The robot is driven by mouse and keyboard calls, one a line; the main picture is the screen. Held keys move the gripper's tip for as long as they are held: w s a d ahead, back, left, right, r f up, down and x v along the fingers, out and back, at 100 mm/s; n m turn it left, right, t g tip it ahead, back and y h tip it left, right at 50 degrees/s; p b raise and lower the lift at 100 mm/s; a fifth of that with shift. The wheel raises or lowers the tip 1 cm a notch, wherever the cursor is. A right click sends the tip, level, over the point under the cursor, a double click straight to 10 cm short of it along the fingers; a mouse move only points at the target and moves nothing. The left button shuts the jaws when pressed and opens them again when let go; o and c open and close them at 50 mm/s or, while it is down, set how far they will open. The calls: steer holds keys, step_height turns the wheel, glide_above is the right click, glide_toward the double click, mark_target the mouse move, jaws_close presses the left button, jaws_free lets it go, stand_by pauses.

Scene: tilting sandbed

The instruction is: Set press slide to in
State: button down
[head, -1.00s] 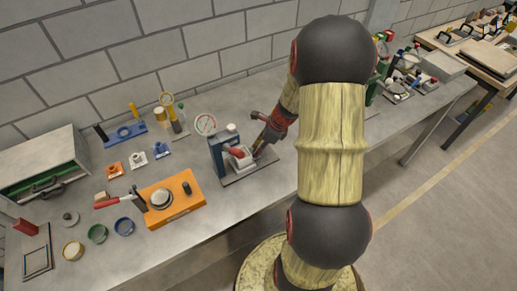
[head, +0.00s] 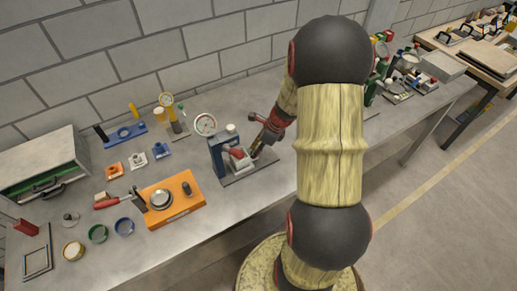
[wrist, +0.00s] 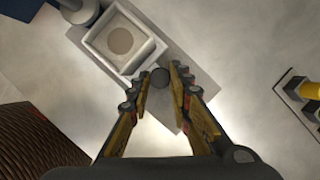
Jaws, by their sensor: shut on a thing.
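The press (head: 217,153) is a dark blue upright body with a round dial gauge, standing on a grey base plate (head: 262,168) near the middle of the bench in the head view. Its slide is a white square tray (head: 240,163) low at the press front; it also shows in the wrist view (wrist: 104,58) with a round brownish recess. A small dark round knob (wrist: 160,77) sits at the slide's near corner. My gripper (head: 254,153) is right of the slide. In the wrist view, my gripper (wrist: 161,82) has its fingertips closed around the knob.
An orange fixture (head: 183,206) with a red-handled lever stands left of the press. Small coloured blocks and rings lie farther left, near a grey cabinet (head: 45,160). A gauge and bottles stand behind the press. The bench right of my gripper is mostly clear.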

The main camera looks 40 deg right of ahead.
steer(key=a, duration=0.2)
steer(key=shift+w+a, duration=0.35)
steer(key=c, duration=2)
jaws_free()
steer(key=shift+o, duration=0.5)
steer(key=shift+a, duration=0.15)
steer(key=v, duration=1.2)
